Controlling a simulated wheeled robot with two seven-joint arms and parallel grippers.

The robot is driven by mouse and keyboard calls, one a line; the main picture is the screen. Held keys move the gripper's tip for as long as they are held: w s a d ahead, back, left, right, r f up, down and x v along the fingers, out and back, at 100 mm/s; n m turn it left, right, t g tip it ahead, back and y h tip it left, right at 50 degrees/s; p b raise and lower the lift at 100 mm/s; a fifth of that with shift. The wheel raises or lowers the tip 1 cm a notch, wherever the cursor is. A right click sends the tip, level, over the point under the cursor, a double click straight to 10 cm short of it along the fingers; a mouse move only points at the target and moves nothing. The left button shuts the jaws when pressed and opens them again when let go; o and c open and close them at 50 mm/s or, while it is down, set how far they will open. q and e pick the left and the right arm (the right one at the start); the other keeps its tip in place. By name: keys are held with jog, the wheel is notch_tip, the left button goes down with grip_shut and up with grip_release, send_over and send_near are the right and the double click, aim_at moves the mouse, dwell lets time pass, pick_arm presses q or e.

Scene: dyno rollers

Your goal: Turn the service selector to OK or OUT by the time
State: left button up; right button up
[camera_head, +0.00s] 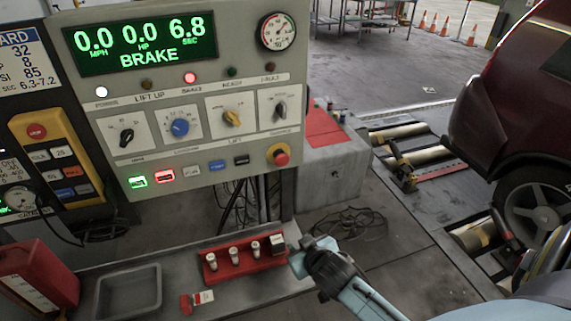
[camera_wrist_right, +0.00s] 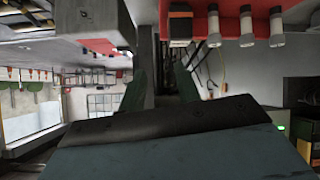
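The grey control panel (camera_head: 200,200) fills the upper left of the head view. Its green display (camera_head: 140,42) reads 0.0 MPH, 0.0 HP, 6.8 SEC and BRAKE. Below are a black knob (camera_head: 127,135), a blue knob (camera_head: 180,127), a yellow knob (camera_head: 232,118) and a dark grey knob (camera_head: 280,108). Their small labels are unreadable, so I cannot tell which is the service selector. My right gripper (camera_head: 298,257) is below the panel, beside the red tray, touching no knob. Its fingers stand apart and empty in the wrist view (camera_wrist_right: 160,88). My left gripper is not in view.
A red tray (camera_head: 245,269) with several small pieces sits on the bench, beside a grey bin (camera_head: 130,291) and a red container (camera_head: 38,275). A red stop button (camera_head: 281,157) is at the panel's lower right. A red car (camera_head: 525,100) stands by the rollers (camera_head: 425,155).

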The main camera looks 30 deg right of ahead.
jog(key=w+d+r+m+t+h, duration=0.1)
jog(key=w+r+t, duration=0.25)
jog(key=r, duration=1.35)
jog(key=m+t+h+p, duration=0.1)
jog(key=m+t+p, duration=0.1)
jog(key=t, duration=0.1)
send_near(285, 109)
jog(key=p+x, duration=0.1)
jog(key=x, duration=0.8)
jog(key=shift+w, duration=0.2)
jog(key=c, duration=0.7)
jog(key=shift+n, duration=0.3)
